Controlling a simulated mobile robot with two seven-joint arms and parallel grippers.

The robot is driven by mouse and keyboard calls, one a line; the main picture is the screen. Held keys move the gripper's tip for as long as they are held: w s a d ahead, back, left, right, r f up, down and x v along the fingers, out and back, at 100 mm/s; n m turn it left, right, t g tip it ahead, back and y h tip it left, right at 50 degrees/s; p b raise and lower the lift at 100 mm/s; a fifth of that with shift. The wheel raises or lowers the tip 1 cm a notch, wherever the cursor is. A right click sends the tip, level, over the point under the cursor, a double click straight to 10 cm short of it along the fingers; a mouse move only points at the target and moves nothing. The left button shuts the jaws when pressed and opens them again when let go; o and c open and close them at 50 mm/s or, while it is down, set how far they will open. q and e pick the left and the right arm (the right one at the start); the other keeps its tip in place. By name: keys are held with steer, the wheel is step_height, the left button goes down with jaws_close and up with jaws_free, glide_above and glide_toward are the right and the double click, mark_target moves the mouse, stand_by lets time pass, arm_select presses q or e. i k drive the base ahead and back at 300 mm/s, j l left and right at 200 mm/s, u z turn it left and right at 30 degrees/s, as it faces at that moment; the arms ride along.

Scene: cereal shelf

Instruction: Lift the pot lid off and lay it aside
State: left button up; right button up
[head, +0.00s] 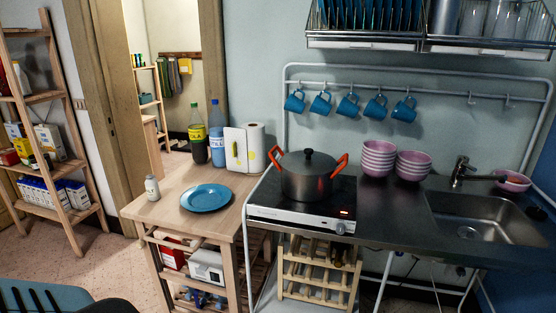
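A dark grey pot (307,184) with two orange-red side handles stands upright on a black hob with a white front. Its grey lid (307,161) sits on top of the pot, with a small dark knob at its centre. Neither of my grippers shows in the head view.
A blue plate (206,198) lies on the wooden cart top (170,207), with a small white shaker (152,188), two bottles and a paper roll (256,140). Pink bowls (378,159) and a sink (485,218) are right of the pot. Blue mugs (347,106) hang above.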

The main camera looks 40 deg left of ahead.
mark_target(308, 162)
steer(key=u, duration=0.95)
